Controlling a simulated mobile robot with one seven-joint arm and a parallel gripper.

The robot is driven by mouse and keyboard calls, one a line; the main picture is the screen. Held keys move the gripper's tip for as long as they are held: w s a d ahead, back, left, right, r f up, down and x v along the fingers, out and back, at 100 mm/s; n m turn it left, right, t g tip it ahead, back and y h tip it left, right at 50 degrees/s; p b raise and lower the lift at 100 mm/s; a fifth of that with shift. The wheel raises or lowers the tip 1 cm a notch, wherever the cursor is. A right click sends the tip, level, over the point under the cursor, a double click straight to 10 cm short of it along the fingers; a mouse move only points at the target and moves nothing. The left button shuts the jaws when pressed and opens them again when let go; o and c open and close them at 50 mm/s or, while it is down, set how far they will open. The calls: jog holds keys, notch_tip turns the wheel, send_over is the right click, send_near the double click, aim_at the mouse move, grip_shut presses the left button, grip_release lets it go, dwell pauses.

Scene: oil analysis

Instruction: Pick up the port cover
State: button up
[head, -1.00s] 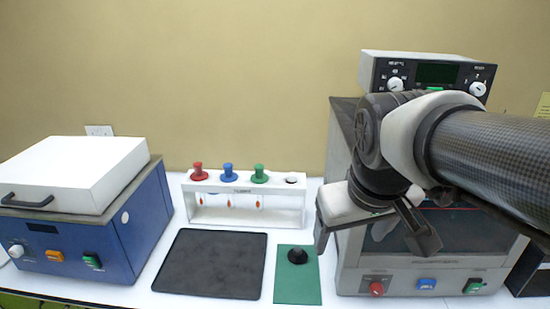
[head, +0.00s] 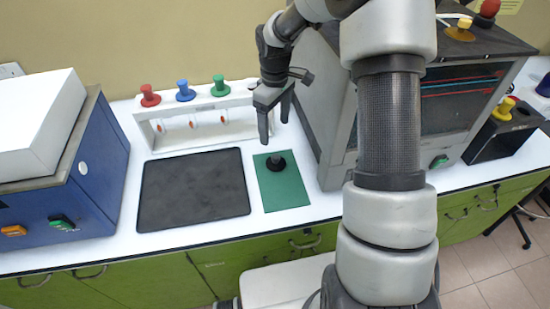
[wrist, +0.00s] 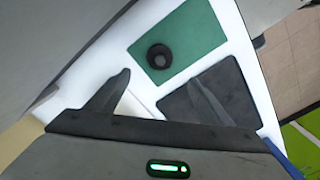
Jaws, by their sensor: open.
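The port cover, a small round black piece with a raised knob (head: 276,163), sits on the green mat (head: 290,192). In the wrist view the port cover (wrist: 159,57) shows from above on the green mat (wrist: 196,20), beyond my fingertips. My gripper (head: 274,130) is open and empty, its fingers pointing down above and a little behind the port cover in the head view. In the wrist view my gripper (wrist: 160,80) has its two fingers spread well apart, with the port cover between their directions and not touched.
A black pad (head: 194,190) lies left of the green mat. Behind is a white rack (head: 160,134) with red, blue and green stoppers. A blue box device (head: 100,160) stands at left. A large grey machine (head: 333,150) stands close right of my gripper. The counter's front edge is near.

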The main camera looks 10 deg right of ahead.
aim_at(276, 156)
notch_tip(276, 156, down, 8)
jog(key=shift+f, duration=0.25)
jog(key=shift+d+f+p, duration=0.15)
jog(key=shift+f+p, duration=0.55)
jog(key=shift+f, duration=1.9)
jog(key=c, duration=1.2)
